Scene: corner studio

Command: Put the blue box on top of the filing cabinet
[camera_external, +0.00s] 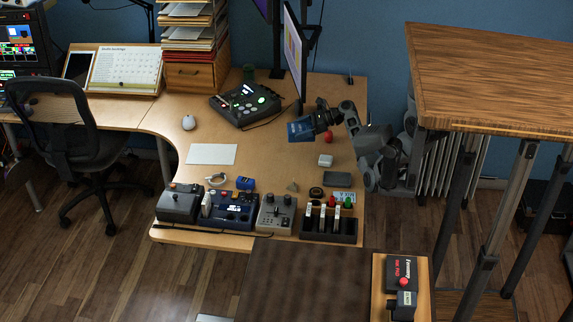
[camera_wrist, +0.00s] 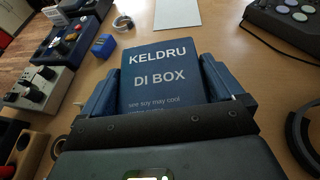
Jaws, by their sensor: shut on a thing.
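The blue box (camera_external: 300,131) is a small flat box above the desk, left of my wrist in the outside view. In the wrist view the blue box (camera_wrist: 158,68) fills the middle, with white lettering reading "KELDRU DI BOX". My gripper (camera_external: 316,122) is shut on it, and in the wrist view the fingers of my gripper (camera_wrist: 158,88) press its left and right sides. I cannot tell its exact height above the desk. No piece of furniture is plainly a filing cabinet; a dark brown top (camera_external: 310,283) at the bottom might be one.
The desk (camera_external: 160,118) holds control boxes (camera_external: 277,212) along its front, a lit pad device (camera_external: 244,103), a monitor (camera_external: 295,52) and a white sheet (camera_external: 212,154). A red-buttoned box (camera_external: 404,273) sits at the lower right. A tall wooden table (camera_external: 490,80) stands at right.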

